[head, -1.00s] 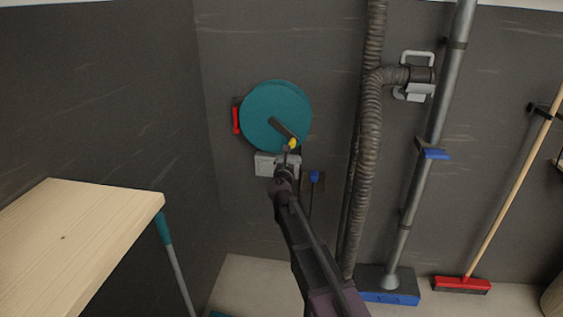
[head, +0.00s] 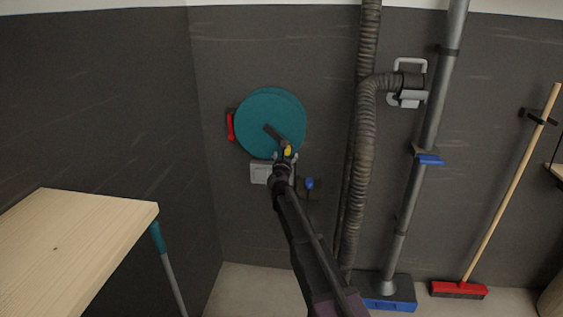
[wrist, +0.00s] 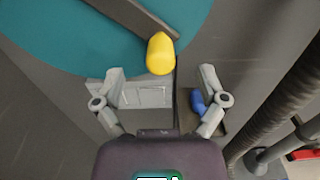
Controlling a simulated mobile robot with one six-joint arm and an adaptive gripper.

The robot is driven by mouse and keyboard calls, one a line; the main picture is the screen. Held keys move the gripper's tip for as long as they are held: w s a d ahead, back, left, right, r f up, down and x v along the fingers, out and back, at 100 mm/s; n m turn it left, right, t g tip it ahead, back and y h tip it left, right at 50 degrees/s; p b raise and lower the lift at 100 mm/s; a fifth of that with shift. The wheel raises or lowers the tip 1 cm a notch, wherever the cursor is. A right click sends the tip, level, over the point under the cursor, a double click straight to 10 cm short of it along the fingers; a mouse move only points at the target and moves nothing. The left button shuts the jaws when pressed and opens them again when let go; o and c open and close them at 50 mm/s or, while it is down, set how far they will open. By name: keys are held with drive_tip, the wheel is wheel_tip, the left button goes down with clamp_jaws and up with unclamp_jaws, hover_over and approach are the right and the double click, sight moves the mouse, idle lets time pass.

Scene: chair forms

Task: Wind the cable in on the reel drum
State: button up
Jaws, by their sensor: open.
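The teal reel drum (head: 262,112) is mounted on the dark wall, and part of it shows in the wrist view (wrist: 60,40). A dark crank arm (head: 270,131) runs from its middle down to the right, ending in a yellow knob (head: 288,151). In the wrist view the yellow knob (wrist: 160,54) lies just beyond and between my fingertips. My gripper (wrist: 160,75) is open, its fingers spread on either side below the knob; in the head view my gripper (head: 284,160) hides part of the crank's end. I cannot tell whether it touches the knob. The cable is not clearly visible.
A red handle (head: 230,126) is left of the drum. A pale box (head: 259,173) and a blue plug (head: 309,183) are below it. A ribbed hose (head: 362,150) and metal pipe (head: 425,130) stand right. A wooden top (head: 70,235) juts in at lower left.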

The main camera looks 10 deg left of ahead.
sight(287, 153)
drive_tip(key=shift+w+d, duration=0.1)
drive_tip(key=shift+w, duration=1.75)
drive_tip(key=c, duration=1.1)
drive_tip(key=shift+o, duration=0.2)
drive_tip(key=o, duration=0.5)
drive_tip(key=shift+r, duration=0.1)
drive_tip(key=r+p, duration=0.1)
drive_tip(key=d+r+p, duration=0.1)
drive_tip(key=p, duration=0.1)
drive_tip(key=shift+d+r, duration=0.15)
drive_tip(key=shift+r, duration=0.25)
drive_tip(key=shift+d+r+p, duration=0.45)
drive_tip(key=shift+r+p, duration=0.15)
